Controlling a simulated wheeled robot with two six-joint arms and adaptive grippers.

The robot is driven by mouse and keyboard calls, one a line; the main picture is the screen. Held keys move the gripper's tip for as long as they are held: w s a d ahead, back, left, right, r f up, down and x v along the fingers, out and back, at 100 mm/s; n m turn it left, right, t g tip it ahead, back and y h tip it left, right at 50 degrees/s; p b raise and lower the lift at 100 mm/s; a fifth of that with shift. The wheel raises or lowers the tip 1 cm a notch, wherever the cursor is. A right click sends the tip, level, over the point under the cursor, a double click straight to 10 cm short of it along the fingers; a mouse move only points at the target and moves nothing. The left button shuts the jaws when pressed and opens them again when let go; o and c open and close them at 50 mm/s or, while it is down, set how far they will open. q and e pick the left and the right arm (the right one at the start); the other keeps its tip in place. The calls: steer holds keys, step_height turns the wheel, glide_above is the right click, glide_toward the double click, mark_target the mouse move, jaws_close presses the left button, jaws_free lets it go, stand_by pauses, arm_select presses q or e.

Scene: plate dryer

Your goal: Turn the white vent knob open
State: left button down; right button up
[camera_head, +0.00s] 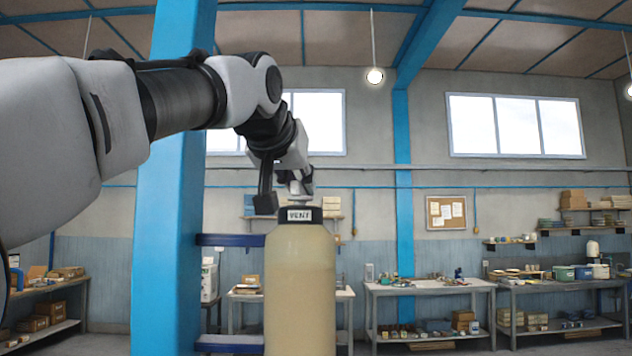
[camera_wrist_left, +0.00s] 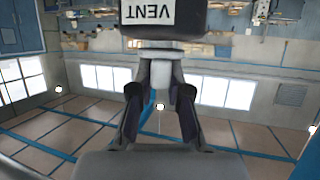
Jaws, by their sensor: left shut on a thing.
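A tall beige cylinder (camera_head: 300,290) stands upright with a black cap (camera_head: 289,235) on top. A white label on the cap's front reads VENT (camera_head: 300,215). In the left wrist view the black cap (camera_wrist_left: 205,22) appears upside down, and the white knob (camera_wrist_left: 160,52) projects from it. My left gripper (camera_wrist_left: 160,75) has its two dark fingers on either side of the knob, shut on it. In the head view my left arm reaches in from the left, and the gripper (camera_head: 300,186) is directly above the cap. The knob is mostly hidden there. My right gripper is not in view.
A blue column (camera_head: 170,230) rises behind my arm at left. Workbenches (camera_head: 430,288) and shelves with boxes line the back wall, well behind the cylinder. A blue rail (camera_head: 230,240) shows behind the cylinder at left. The space right of the cylinder looks clear.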

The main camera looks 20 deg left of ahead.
arm_select(q)
steer(key=n+y+p, duration=0.2)
steer(key=shift+w+d+r+y, duration=0.1)
steer(key=shift+y, duration=0.3)
steer(key=shift+n+g+y, duration=0.3)
steer(key=shift+n, duration=0.2)
steer(key=shift+y+p, duration=0.3)
steer(key=shift+f, duration=0.25)
